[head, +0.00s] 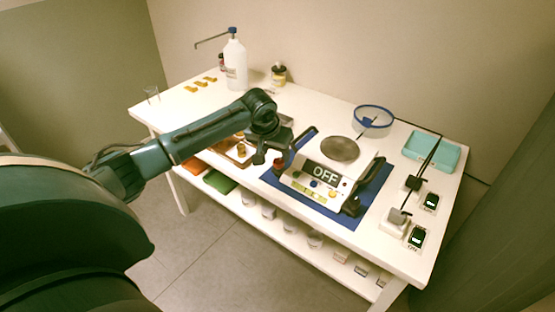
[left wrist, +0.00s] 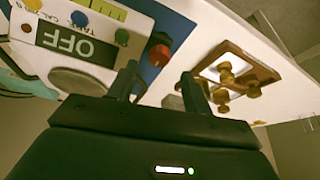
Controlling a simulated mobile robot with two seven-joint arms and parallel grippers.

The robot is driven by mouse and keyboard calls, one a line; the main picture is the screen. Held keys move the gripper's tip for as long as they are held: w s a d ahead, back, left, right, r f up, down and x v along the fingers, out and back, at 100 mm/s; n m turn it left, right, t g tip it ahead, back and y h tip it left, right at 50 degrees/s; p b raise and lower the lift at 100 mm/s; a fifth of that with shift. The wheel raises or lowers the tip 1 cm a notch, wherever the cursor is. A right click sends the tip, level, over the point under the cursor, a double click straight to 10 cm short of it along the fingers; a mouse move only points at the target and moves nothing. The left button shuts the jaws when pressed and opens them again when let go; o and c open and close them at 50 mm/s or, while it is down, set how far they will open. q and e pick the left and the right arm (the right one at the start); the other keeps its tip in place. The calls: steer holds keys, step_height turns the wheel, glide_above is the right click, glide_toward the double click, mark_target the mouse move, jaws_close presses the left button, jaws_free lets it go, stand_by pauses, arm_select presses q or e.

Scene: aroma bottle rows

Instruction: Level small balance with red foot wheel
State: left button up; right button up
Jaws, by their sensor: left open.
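The small balance (head: 318,178) stands on a blue mat (head: 372,200) at the front middle of the table. It has a round grey pan (head: 340,148), an OFF display and a yellow-green level strip (head: 309,190). The red foot wheel (left wrist: 159,52) shows at the balance's corner in the left wrist view, and in the head view (head: 280,163) at its left front. My left gripper (left wrist: 160,88) is open and empty. Its fingers are beside the red wheel and apart from it. In the head view the left gripper (head: 268,160) is just left of the balance. My right gripper is not in view.
A wooden holder with brass weights (left wrist: 235,75) lies left of the balance. Small devices (head: 417,237) sit at right.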

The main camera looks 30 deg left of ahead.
mark_target(278, 161)
arm_select(q)
steer(key=shift+x, duration=2.2)
steer(key=c, duration=1)
steer(key=shift+r, duration=0.1)
